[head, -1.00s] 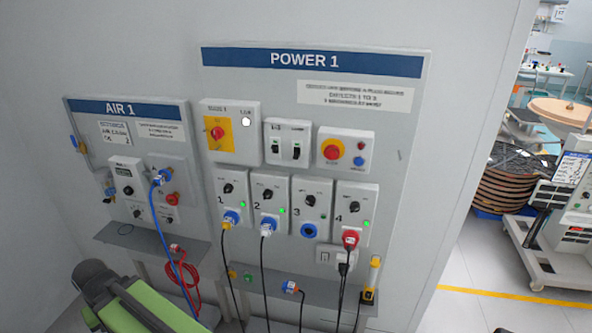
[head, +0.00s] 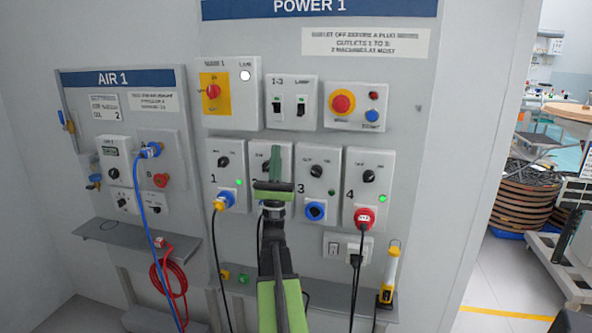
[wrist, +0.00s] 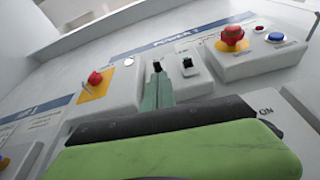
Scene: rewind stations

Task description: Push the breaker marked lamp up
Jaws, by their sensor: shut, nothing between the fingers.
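The breaker box (head: 290,88) is a pale box on the POWER 1 panel with two black switches, labelled 1-3 and LAMP. The lamp breaker (head: 301,108) is the right one; the wrist view also shows it (wrist: 187,63) right of my fingertips. Its lever position is too small to tell. The 1-3 breaker (head: 277,107) is on the left. My gripper (head: 274,155) is shut and empty, its green fingers pointing up in front of outlet 2, below the breaker box in the head view. In the wrist view its fingertips (wrist: 158,80) overlap the box's lower left part.
A red-and-yellow main switch (head: 212,92) is left of the breaker box, and a red emergency button (head: 342,103) right of it. Numbered outlets with plugs (head: 364,218) and hanging cables are below. A grey shelf (head: 130,246) juts out under the AIR 1 panel.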

